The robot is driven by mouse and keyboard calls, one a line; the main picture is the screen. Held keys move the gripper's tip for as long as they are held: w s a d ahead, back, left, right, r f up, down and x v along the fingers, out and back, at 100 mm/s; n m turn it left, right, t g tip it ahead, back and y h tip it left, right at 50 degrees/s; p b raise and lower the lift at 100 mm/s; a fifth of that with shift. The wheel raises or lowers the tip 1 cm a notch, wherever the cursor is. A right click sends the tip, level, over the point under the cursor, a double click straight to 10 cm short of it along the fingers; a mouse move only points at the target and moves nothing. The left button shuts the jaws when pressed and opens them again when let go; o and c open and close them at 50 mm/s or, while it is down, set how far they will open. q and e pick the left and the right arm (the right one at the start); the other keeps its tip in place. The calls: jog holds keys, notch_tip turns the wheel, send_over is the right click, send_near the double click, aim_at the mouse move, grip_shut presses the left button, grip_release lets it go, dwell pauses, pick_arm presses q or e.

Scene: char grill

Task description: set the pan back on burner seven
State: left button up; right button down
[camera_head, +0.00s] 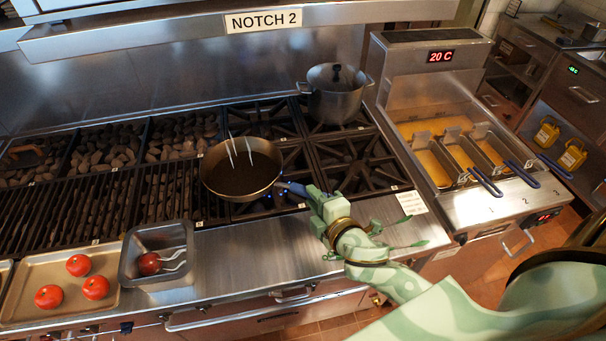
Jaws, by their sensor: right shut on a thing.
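The pan (228,180) is round and dark inside with a brass-coloured rim. It is over the left part of the burner grates, at the edge of the char grill; I cannot tell whether it rests on them or hangs just above. Thin metal prongs, like tongs, show over its far side. Its blue handle (291,188) points right. My right gripper (310,194) is shut on the handle's end. The number tags by the burners are too small to read, so I cannot tell which is burner seven. My left gripper is not in view.
A lidded pot (336,101) stands on the back right burner. The front right burner (358,163) is bare. A fryer (470,195) stands at right. A steel bin (150,240) with a tomato and tongs and a tomato tray (40,272) are at front left.

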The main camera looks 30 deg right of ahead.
jog(key=w+d+f+b, duration=0.1)
jog(key=w+d+f, duration=0.1)
jog(key=d+f, duration=0.1)
jog(key=w+d+f+b, duration=0.2)
jog(key=w+d+f, duration=0.1)
jog(key=f, duration=0.2)
jog(key=w+d+f+b, duration=0.2)
jog(key=d+f, duration=0.2)
jog(key=shift+w+f, duration=0.15)
jog(key=shift+b, duration=0.3)
jog(key=c, duration=1.2)
grip_release()
jog(key=shift+f, duration=0.1)
jog(key=shift+c, duration=0.2)
